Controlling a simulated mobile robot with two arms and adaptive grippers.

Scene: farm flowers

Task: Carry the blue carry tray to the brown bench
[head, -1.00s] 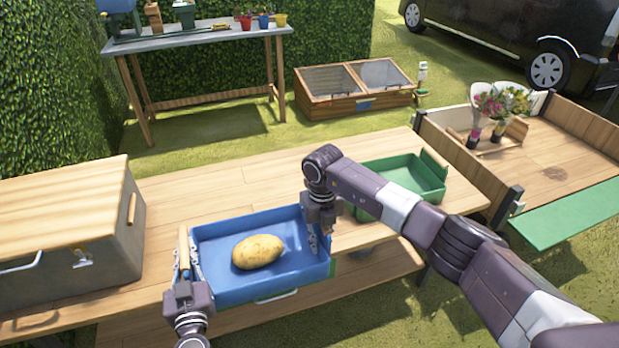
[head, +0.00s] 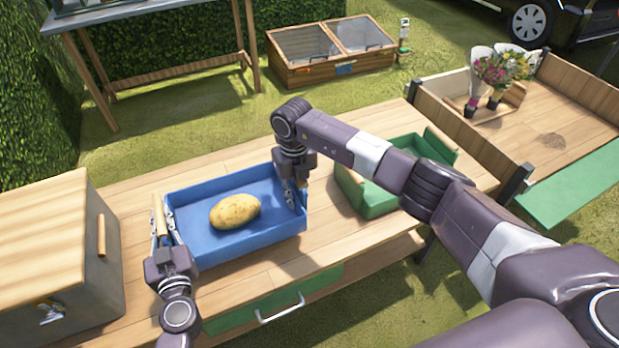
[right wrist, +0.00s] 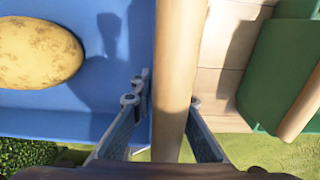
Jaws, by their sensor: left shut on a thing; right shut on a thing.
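The blue carry tray (head: 240,248) has wooden handles at its left and right ends and holds a potato (head: 237,211). It appears level over the brown wooden bench (head: 325,245); I cannot tell whether its base touches the planks. My left gripper (head: 163,225) is shut on the left handle. My right gripper (head: 297,195) is shut on the right handle, partly hidden by its own fingers. The right wrist view shows the right handle (right wrist: 180,60) between the fingers (right wrist: 163,103), with the potato (right wrist: 38,52) to the left.
A green tray (head: 375,197) stands on the bench right of the blue one, behind my right arm. A large box with a wooden lid (head: 60,235) fills the bench's left end. A green drawer (head: 240,312) is in the bench front. A flower cart (head: 565,125) stands beyond the right end.

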